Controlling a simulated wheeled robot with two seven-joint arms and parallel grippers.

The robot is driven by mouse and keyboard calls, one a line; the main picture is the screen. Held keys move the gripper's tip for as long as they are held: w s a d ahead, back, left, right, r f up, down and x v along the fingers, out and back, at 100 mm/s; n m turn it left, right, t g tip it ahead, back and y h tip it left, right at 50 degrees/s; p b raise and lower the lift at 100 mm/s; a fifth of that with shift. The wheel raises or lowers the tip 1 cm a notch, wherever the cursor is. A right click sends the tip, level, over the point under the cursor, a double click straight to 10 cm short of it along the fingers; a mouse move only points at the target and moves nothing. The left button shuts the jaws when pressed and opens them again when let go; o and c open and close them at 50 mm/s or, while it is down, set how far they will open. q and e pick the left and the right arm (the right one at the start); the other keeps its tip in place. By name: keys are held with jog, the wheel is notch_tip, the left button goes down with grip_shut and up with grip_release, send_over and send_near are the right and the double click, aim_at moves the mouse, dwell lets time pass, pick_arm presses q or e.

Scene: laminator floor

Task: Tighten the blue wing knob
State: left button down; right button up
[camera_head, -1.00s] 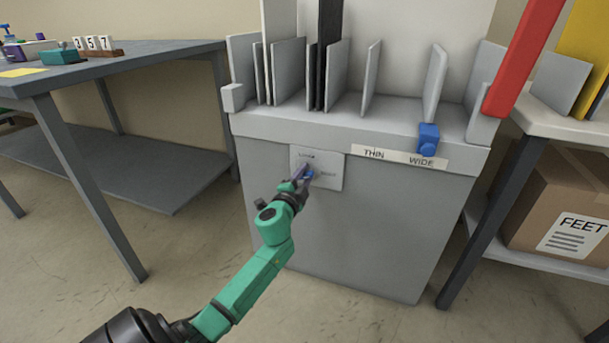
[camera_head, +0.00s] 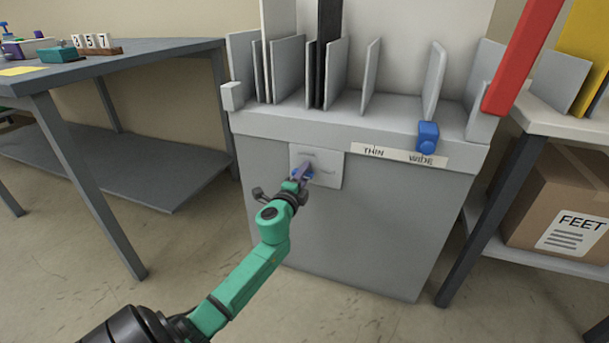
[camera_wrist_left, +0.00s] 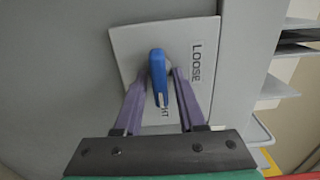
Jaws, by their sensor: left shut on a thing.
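The blue wing knob (camera_wrist_left: 158,75) sits on a light grey plate (camera_wrist_left: 128,50) on the front of the grey cabinet. The plate reads LOOSE along one side in the left wrist view, with a partly hidden label below the knob. In the head view the knob (camera_head: 309,175) is mostly covered by my gripper. My left gripper (camera_head: 303,174) is at the plate, its purple fingers (camera_wrist_left: 160,82) on both sides of the knob's wing, shut on it. The wing lies nearly along the finger direction in the wrist view. My right gripper is not in view.
A blue slider (camera_head: 428,138) sits at the WIDE end of a THIN–WIDE label strip (camera_head: 398,156). Grey upright dividers (camera_head: 370,75) stand on the cabinet top. A grey table (camera_head: 120,52) is at left; a FEET box (camera_head: 560,205) sits on a shelf at right.

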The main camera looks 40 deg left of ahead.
pick_arm(q)
jog(key=shift+f, duration=0.1)
jog(key=c, duration=0.8)
grip_release()
jog(key=p+v, duration=0.1)
jog(key=v, duration=1.3)
jog(key=shift+s, duration=0.3)
jog(key=shift+d, duration=0.2)
